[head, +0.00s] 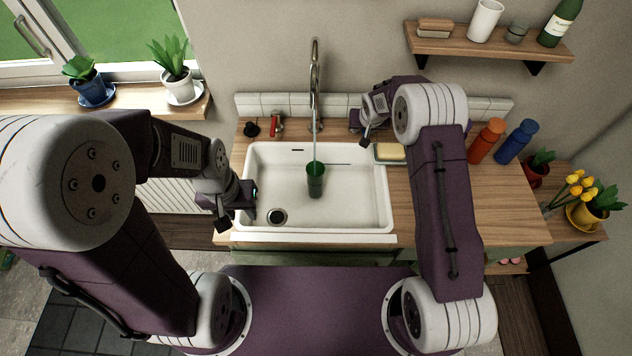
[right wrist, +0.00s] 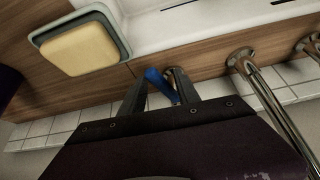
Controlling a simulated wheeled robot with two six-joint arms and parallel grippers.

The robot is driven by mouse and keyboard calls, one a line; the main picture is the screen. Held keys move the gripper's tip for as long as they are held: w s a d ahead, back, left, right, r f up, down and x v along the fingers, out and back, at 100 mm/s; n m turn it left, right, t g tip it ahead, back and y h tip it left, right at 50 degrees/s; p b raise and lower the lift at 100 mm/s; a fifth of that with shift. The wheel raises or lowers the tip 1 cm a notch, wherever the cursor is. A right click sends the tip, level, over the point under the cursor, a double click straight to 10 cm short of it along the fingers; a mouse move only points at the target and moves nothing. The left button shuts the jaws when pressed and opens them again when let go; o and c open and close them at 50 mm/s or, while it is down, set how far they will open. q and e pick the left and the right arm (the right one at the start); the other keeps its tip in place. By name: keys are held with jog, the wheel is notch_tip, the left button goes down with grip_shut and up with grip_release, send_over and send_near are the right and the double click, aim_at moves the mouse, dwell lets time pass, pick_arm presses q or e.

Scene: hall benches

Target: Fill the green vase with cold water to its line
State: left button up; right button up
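The green vase (head: 315,182) stands upright in the white sink (head: 354,205), right of the drain. The tall chrome spout (head: 315,75) is above it, and a thin water stream (head: 314,143) falls into its mouth. The water level and the line cannot be made out. My right gripper (head: 364,134) is behind the sink; in the right wrist view its open fingers (right wrist: 160,85) stand either side of a blue tap lever (right wrist: 157,80), with gaps showing. My left gripper (head: 236,218) is open and empty at the sink's left edge, apart from the vase.
A red-handled tap (head: 277,125) and a small black item (head: 251,129) stand behind the sink. A yellow sponge in a dish (head: 390,152) is at its right. Orange (head: 487,140) and blue (head: 517,141) bottles stand farther right. The front right counter is clear.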

pick_arm(q)
jog(key=shift+f+b, duration=3)
jog(key=shift+f, duration=0.25)
pick_arm(e)
jog(key=shift+s+a+f+m+h, duration=0.15)
jog(key=shift+a+m+h, duration=0.3)
jog(key=shift+m, duration=0.45)
pick_arm(q)
jog(key=shift+r, duration=0.1)
pick_arm(e)
jog(key=shift+a, duration=0.1)
dwell(3.7)
